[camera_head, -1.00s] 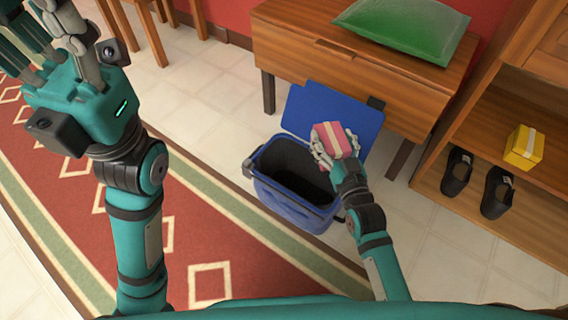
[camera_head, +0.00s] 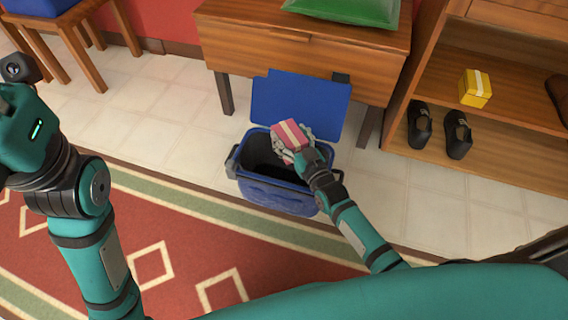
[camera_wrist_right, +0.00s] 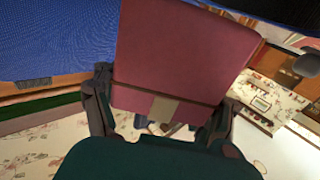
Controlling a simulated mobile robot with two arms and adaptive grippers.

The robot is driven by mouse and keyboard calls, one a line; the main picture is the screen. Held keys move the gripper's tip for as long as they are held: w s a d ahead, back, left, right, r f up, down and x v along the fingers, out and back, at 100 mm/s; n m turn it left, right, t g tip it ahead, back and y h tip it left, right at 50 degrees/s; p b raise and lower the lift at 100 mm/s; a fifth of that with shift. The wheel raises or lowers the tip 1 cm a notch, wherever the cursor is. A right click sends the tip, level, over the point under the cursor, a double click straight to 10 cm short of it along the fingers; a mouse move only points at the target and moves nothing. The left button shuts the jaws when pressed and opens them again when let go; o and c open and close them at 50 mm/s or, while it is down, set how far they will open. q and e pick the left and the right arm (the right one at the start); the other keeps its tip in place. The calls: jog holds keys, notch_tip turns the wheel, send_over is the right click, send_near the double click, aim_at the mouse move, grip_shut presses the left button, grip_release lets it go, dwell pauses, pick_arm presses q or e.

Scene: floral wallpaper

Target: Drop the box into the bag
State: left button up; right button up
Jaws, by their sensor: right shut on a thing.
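A pink box (camera_head: 289,134) with a pale band is in my right gripper (camera_head: 293,148), whose fingers are shut around it. In the right wrist view the box (camera_wrist_right: 172,60) fills the middle, between the fingers. The blue bag (camera_head: 268,196) stands open on the floor, its dark inside facing up and its blue flap (camera_head: 300,104) raised behind. In the head view the right gripper and box overlap the back of the bag's opening, above it. My left gripper is at the left edge, cut off, with its fingers out of view.
A wooden bench (camera_head: 300,56) with a green cushion (camera_head: 345,8) stands behind the bag. A shelf at right holds a yellow box (camera_head: 475,88) and black shoes (camera_head: 420,125). A red patterned rug (camera_head: 180,250) lies in front. Tiled floor is clear on both sides.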

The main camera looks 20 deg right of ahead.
jog(key=shift+f, duration=0.1)
jog(key=o, duration=1.5)
jog(key=shift+f, duration=0.1)
jog(key=shift+s, duration=0.2)
jog(key=s+d, duration=0.2)
jog(key=s, duration=0.9)
jog(key=shift+s, duration=0.2)
jog(key=shift+d, duration=0.1)
